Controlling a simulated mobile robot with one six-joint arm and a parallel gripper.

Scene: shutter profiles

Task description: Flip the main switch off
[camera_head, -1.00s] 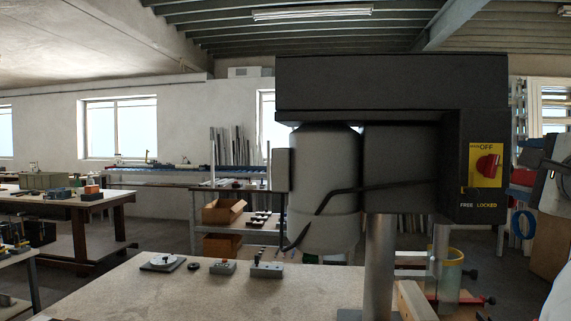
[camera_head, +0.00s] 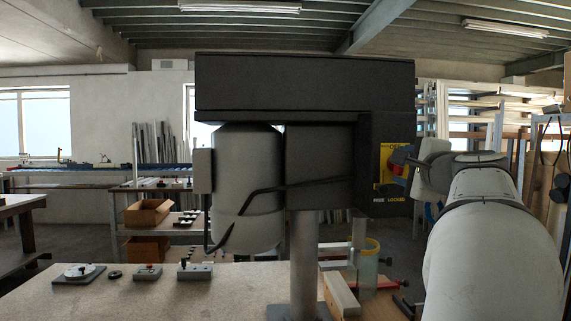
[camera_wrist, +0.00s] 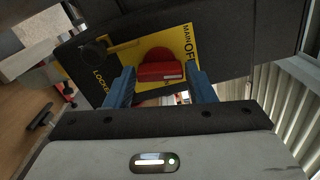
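The main switch is a red handle (camera_wrist: 160,72) on a yellow plate (camera_wrist: 178,42) marked MAIN and OFF, set in a dark machine housing (camera_head: 300,85). In the head view the yellow plate (camera_head: 384,153) is partly covered by my gripper (camera_head: 407,165). In the wrist view my gripper (camera_wrist: 160,78) is open, with one blue finger on each side of the red handle. The gaps are small, and I cannot tell whether the fingers touch it. A black round piece with a yellow bar (camera_wrist: 122,46) sits beside the handle, near the word LOCKED.
A worktop (camera_head: 190,295) below the machine holds a dial (camera_head: 79,273) and small boxes with knobs, including a grey one (camera_head: 195,272). A metal column (camera_head: 303,260) stands under the housing. A clear cylinder with a yellow rim (camera_head: 366,262) stands right of it.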

